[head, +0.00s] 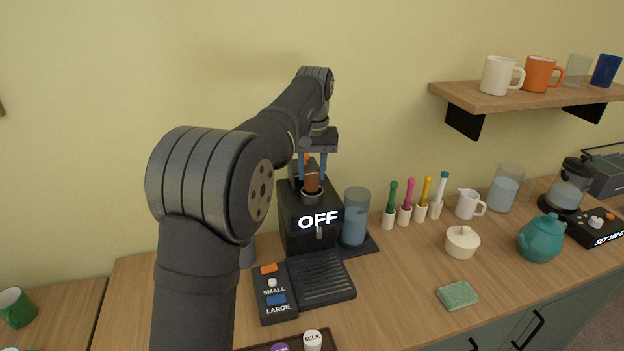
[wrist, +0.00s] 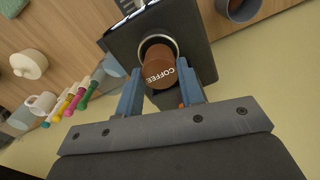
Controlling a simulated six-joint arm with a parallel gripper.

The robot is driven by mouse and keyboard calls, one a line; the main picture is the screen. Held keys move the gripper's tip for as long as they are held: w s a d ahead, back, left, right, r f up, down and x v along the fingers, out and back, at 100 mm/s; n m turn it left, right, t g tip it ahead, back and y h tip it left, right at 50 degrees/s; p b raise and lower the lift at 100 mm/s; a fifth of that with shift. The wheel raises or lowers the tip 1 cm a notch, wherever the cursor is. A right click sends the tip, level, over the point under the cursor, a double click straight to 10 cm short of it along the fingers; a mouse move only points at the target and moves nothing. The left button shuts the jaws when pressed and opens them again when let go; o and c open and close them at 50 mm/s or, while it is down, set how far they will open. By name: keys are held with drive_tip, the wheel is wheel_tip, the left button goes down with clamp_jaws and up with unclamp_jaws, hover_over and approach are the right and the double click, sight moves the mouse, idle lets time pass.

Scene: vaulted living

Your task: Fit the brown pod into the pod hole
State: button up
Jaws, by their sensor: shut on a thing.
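The brown pod (head: 312,182), lettered COFFEE, is between the blue fingers of my gripper (head: 312,175), which is shut on it. In the wrist view the pod (wrist: 158,72) is between the fingertips (wrist: 160,80), its lettered face towards the camera. The pod hole is a metal-rimmed ring (head: 312,198) on top of the black coffee machine (head: 296,228), whose front reads OFF. The pod is right over the ring and overlaps part of its opening (wrist: 155,40) in the wrist view. I cannot tell whether its lower end is inside the hole.
A water tank (head: 354,215) stands right of the machine, with a SMALL/LARGE button panel (head: 276,293) and drip tray (head: 320,278) in front. Near the front edge are a white milk pod (head: 312,340) and a purple one (head: 280,347). Colored-handled tools (head: 407,200) stand farther right.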

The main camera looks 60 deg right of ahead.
sight(312, 174)
drive_tip(key=shift+f, duration=1.45)
drive_tip(key=shift+f, duration=0.1)
drive_tip(key=o, duration=0.9)
drive_tip(key=shift+o, duration=0.3)
wheel_tip(312, 174, up, 12)
drive_tip(key=shift+s, duration=0.2)
drive_tip(key=shift+w+f, duration=0.15)
drive_tip(key=shift+f, duration=4.25)
